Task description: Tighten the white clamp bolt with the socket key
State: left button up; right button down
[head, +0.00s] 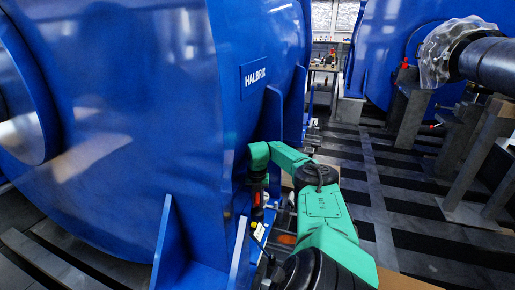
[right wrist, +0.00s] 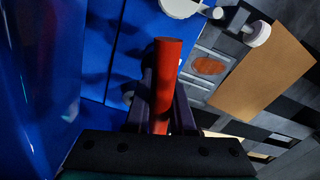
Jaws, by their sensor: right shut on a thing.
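My right gripper (right wrist: 162,95) is shut on the red bar-shaped handle of the socket key (right wrist: 165,75), which stands up between its dark fingers. The key's far end is hidden. In the head view my right gripper (head: 257,190) hangs down close beside the blue motor housing (head: 150,110), with a bit of red at its fingers. In the right wrist view a white round part (right wrist: 182,8) is cut by the top edge. A second white round part (right wrist: 257,34) sits on a dark shaft right of it. I cannot tell which is the clamp bolt. My left gripper is not in view.
Blue upright ribs (head: 168,240) stand out from the housing near my right gripper. A tan board (right wrist: 262,75) and a grey plate with an orange oval (right wrist: 208,66) lie below. Another blue motor (head: 395,50) and grey stands (head: 412,112) are at the right.

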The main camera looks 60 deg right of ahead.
jog(key=shift+f+b, duration=0.95)
jog(key=shift+f, duration=0.45)
dwell(0.5)
